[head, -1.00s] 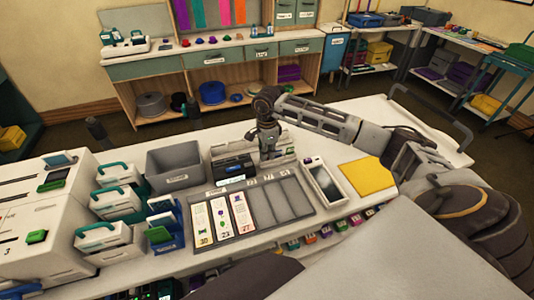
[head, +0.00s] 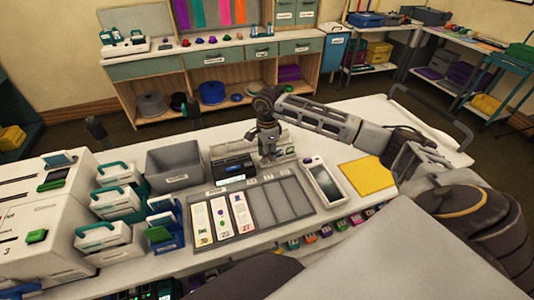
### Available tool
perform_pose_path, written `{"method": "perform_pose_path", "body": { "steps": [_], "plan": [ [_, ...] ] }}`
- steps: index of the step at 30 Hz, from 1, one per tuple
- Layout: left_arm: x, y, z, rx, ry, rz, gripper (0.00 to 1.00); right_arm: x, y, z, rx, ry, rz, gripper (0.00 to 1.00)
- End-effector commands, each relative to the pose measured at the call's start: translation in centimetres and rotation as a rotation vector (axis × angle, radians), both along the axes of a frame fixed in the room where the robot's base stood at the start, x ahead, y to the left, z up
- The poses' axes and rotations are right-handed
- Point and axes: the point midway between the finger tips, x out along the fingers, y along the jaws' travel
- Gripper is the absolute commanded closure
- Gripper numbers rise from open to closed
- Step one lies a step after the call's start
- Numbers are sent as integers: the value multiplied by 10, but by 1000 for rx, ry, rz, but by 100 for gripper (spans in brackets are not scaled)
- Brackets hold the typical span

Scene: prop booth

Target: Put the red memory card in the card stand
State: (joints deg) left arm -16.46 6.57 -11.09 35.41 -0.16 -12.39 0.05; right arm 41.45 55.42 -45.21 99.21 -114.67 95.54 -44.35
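I cannot make out a red memory card in the head view. A blue stand (head: 177,240) at the left of the counter holds upright pieces, one with a green top; I cannot tell whether it is the card stand. My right gripper (head: 268,153) points down behind the grey slotted tray, beside a black device (head: 234,169) and in front of a pale box. It hides part of that box. Its fingers are too small to tell whether they are apart or hold anything. My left gripper is not in view.
The slotted tray (head: 264,209) holds three white numbered strips at left; its right slots look empty. A grey bin (head: 175,166), white handled boxes (head: 117,203) and a white machine (head: 35,235) stand at left. A white handheld device (head: 325,181) and yellow mat (head: 367,176) lie at right.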

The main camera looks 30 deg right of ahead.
Motion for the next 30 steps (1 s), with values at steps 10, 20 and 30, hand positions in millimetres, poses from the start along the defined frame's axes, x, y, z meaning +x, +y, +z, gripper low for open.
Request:
{"method": "perform_pose_path", "body": {
  "steps": [10,20,30],
  "plan": [
    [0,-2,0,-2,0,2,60,1,0,22,-1,-3,1,70],
    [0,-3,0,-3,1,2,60,1,0,69,0,-3,0,70],
    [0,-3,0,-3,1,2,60,1,0,111,1,-2,0,70]
  ]
}}
